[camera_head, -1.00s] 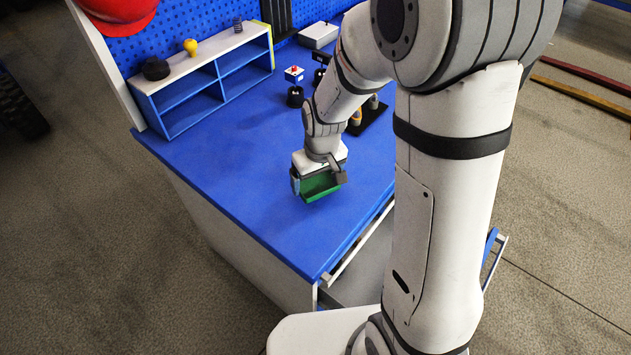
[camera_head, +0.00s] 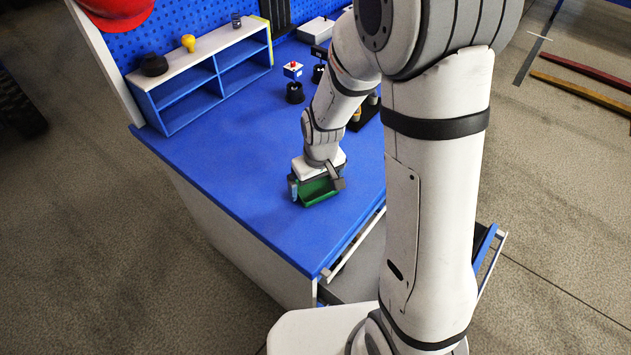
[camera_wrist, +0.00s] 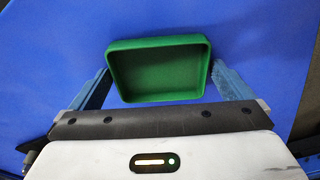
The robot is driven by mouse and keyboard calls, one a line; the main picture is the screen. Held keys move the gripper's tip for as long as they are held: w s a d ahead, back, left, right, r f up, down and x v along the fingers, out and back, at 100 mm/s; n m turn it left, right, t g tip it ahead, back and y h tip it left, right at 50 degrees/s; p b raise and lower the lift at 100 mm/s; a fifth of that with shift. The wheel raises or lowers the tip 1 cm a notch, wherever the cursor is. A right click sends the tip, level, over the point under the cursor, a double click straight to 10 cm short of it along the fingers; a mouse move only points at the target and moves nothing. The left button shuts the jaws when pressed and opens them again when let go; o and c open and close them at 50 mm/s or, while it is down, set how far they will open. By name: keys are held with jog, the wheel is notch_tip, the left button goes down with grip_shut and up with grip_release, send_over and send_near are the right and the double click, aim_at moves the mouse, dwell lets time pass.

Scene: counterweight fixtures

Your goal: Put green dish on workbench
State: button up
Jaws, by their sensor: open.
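The green dish (camera_head: 320,191) is a small rectangular tray with raised walls. It rests on the blue top of the workbench (camera_head: 240,190), near the front corner. In the wrist view the green dish (camera_wrist: 158,72) is empty and lies between my two spread fingers. My gripper (camera_head: 317,187) is open around the dish, pointing down, and also shows in the wrist view (camera_wrist: 160,88). Small gaps seem to show between the fingers and the dish walls. The dish's near edge is partly hidden by my gripper body.
A blue and white shelf (camera_head: 205,75) stands at the back left with a yellow item (camera_head: 189,43) and a dark item (camera_head: 154,65) on top. An open drawer (camera_head: 350,275) juts out at the front right. The bench left of my gripper is clear.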

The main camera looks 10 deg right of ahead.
aim_at(319, 194)
notch_tip(319, 194, up, 12)
jog(key=s, duration=0.1)
jog(key=s+d+r+m, duration=0.2)
jog(key=s+d+r, duration=0.1)
jog(key=s, duration=0.4)
jog(key=s+d+r+m+t, duration=0.1)
jog(key=s+d+r+m, duration=0.1)
jog(key=s+d+r, duration=0.2)
jog(key=s+d, duration=0.2)
jog(key=s, duration=0.1)
jog(key=shift+h+p, duration=0.3)
jog(key=shift+p, duration=0.05)
jog(key=shift+c, duration=0.4)
